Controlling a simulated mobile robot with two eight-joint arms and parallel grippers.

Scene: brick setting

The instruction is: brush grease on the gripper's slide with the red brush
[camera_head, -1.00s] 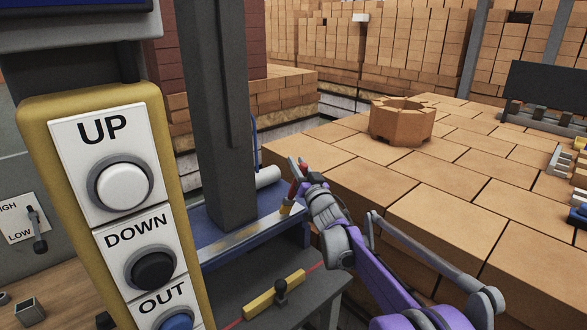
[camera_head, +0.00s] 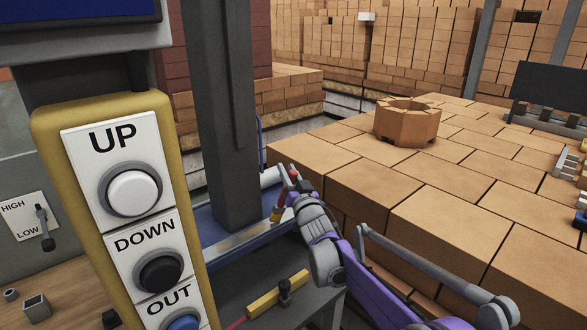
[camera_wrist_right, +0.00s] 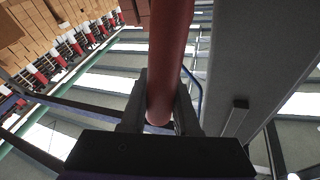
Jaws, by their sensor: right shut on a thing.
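My right gripper (camera_head: 291,188) is shut on the red brush, near the far end of the metal slide. The brush's red handle (camera_wrist_right: 170,55) runs between the fingers in the right wrist view. In the head view, the brush's yellowish lower end (camera_head: 277,213) points down close above the slide. I cannot tell whether it touches. The slide (camera_head: 245,238) is a pale metal strip along a blue beam beside the grey column. My left gripper is not in view.
A yellow button panel (camera_head: 50,150) with UP, DOWN and OUT buttons stands close at the left. A grey column (camera_head: 222,120) rises behind the slide. A layer of bricks (camera_head: 430,200) fills the right, with an octagonal brick piece (camera_head: 407,125) on it. A yellow bar (camera_head: 277,294) lies below the slide.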

